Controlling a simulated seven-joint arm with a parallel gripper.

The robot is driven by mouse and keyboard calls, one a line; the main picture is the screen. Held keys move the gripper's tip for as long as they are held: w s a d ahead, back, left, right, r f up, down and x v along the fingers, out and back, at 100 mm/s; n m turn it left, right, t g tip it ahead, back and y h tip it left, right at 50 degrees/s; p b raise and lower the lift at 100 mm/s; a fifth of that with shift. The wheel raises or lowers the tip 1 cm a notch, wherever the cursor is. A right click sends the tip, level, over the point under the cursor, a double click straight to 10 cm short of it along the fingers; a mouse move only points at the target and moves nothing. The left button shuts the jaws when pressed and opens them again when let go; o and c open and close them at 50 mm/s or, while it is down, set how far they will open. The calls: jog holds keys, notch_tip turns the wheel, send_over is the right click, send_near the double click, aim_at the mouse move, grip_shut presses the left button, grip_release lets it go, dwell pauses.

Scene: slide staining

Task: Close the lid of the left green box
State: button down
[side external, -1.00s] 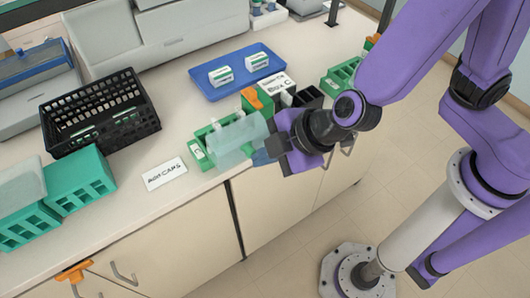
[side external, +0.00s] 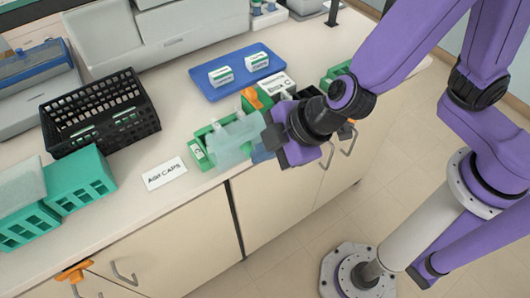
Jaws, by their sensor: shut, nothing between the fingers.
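A green box (side external: 199,153) with a white label on its front end stands near the counter's front edge. Its translucent pale-green lid (side external: 233,146) is tilted up and open, leaning on the front side. White-topped items show inside the box. My gripper (side external: 268,139) is shut and empty at the lid's right end, over the counter's front edge. It overlaps the lid's edge in this view; I cannot tell whether they touch. Another green box (side external: 336,74) stands further right, partly behind my arm.
A blue tray (side external: 212,93) holds two small white-and-green boxes. A black basket (side external: 75,145), a white label card (side external: 165,174) and green racks (side external: 85,178) lie to the left. An orange clip (side external: 252,97) and a white-topped box (side external: 268,82) stand behind the lid. Counter around the card is clear.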

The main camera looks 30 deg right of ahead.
aim_at(242, 144)
jog(key=shift+w+r, duration=0.2)
jog(key=shift+w+r+g, duration=0.3)
jog(key=shift+w+r, duration=0.85)
jog(key=shift+w, duration=0.05)
jog(key=w, duration=0.1)
jog(key=w+r, duration=0.1)
jog(key=w, duration=0.1)
jog(key=w+r, duration=0.1)
jog(key=w, duration=0.1)
jog(key=shift+w+r, duration=0.1)
jog(key=shift+r, duration=0.1)
jog(key=w+f+g, duration=0.2)
jog(key=w+g, duration=0.1)
jog(key=w, duration=0.7)
jog(key=shift+w+f+m, duration=0.15)
jog(key=shift+m, duration=0.25)
dwell(0.6)
